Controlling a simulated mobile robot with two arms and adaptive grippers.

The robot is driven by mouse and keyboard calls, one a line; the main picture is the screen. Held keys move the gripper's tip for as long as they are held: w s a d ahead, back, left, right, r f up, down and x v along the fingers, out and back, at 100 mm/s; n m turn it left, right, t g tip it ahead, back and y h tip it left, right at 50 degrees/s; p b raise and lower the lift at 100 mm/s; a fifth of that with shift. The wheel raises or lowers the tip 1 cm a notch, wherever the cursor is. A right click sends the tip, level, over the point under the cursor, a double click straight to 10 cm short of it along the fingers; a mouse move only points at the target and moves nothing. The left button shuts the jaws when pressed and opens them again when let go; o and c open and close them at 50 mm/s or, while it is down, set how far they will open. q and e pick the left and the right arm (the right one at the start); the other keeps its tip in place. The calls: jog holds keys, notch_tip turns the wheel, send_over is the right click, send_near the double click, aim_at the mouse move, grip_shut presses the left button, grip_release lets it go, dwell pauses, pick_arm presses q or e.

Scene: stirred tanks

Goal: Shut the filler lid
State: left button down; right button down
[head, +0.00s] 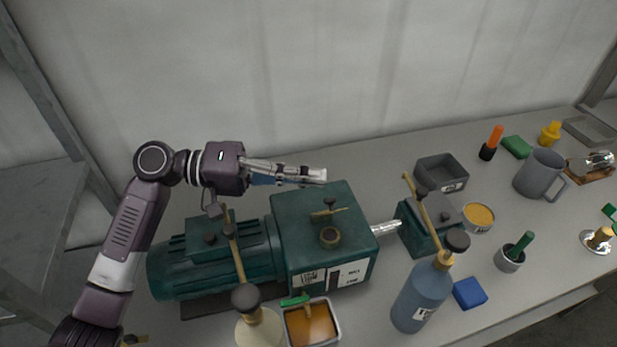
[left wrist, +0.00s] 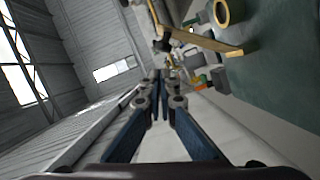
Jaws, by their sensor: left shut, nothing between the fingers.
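The green gearbox (head: 325,255) sits on the bench, with a round brass filler neck (head: 330,236) on top, its dark mouth uncovered. The brass filler lid (head: 326,213) stands open just behind the neck, seen nearly edge-on. In the left wrist view the lid (left wrist: 210,43) is a brass strip near the top, close to the ring-shaped neck (left wrist: 222,12). My left gripper (head: 322,176) is shut and empty, pointing right above and behind the lid, apart from it. Its blue fingers (left wrist: 160,85) meet at the tips. My right gripper is not in view.
A green motor (head: 215,262) joins the gearbox on its left. In front stand a cream pump bottle (head: 262,330), an orange-filled tray (head: 312,325) and a blue pump bottle (head: 420,297). A grey bin (head: 442,174) and grey jug (head: 538,174) stand right. The wall (head: 300,80) is behind.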

pick_arm(q)
jog(key=shift+s+m, duration=0.25)
jog(key=shift+m, duration=0.25)
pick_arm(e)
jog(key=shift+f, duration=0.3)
pick_arm(q)
jog(key=shift+s+d, duration=0.1)
jog(key=shift+s, duration=0.05)
